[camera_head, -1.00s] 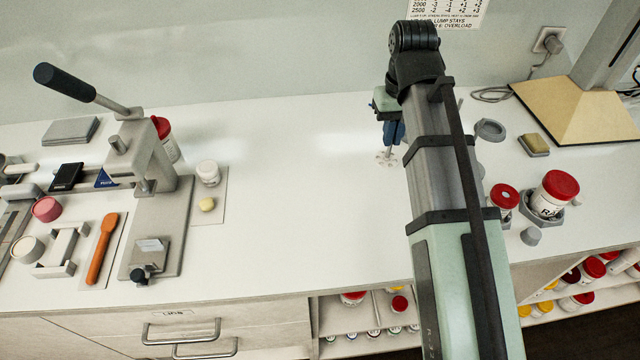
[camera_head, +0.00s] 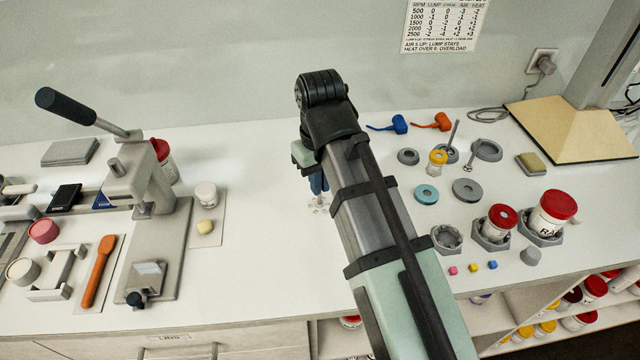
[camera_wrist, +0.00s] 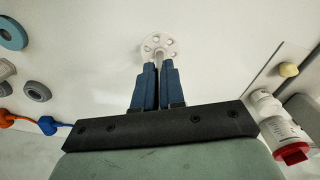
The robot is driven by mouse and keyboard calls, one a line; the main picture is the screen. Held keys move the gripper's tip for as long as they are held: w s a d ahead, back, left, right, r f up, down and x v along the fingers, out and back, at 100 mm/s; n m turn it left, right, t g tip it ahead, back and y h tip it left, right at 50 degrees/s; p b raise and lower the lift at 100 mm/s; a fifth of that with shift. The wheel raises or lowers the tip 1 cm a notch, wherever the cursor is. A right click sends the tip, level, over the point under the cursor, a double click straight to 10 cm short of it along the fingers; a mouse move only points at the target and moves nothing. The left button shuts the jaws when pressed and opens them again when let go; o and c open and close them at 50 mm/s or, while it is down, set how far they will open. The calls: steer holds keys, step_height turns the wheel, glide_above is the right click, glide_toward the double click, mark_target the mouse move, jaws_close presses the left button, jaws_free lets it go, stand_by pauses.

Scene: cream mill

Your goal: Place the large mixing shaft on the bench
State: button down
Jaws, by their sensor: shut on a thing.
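The large mixing shaft shows in the wrist view as a pale disc with several holes (camera_wrist: 158,40), on a thin rod between my blue fingers. My gripper (camera_wrist: 158,70) is shut on that rod. In the head view my gripper (camera_head: 318,184) points down over the clear middle of the white bench (camera_head: 265,262), partly hidden behind my arm. The shaft's disc (camera_head: 318,207) shows just below the fingers, close to the bench top. I cannot tell whether it touches the bench. The rod's upper part is hidden.
Left stand a lever press (camera_head: 150,180), a small white jar (camera_head: 206,194) and an orange spatula (camera_head: 98,270). Right are grey rings (camera_head: 487,150), a teal ring (camera_head: 426,194), red-lidded jars (camera_head: 553,212) and small coloured cubes (camera_head: 473,266).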

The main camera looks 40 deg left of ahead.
mark_target(320, 205)
steer(key=shift+f, duration=1.8)
steer(key=shift+f, duration=0.1)
steer(key=c, duration=1.2)
jaws_free()
steer(key=shift+o, duration=0.4)
steer(key=shift+r, duration=2.9)
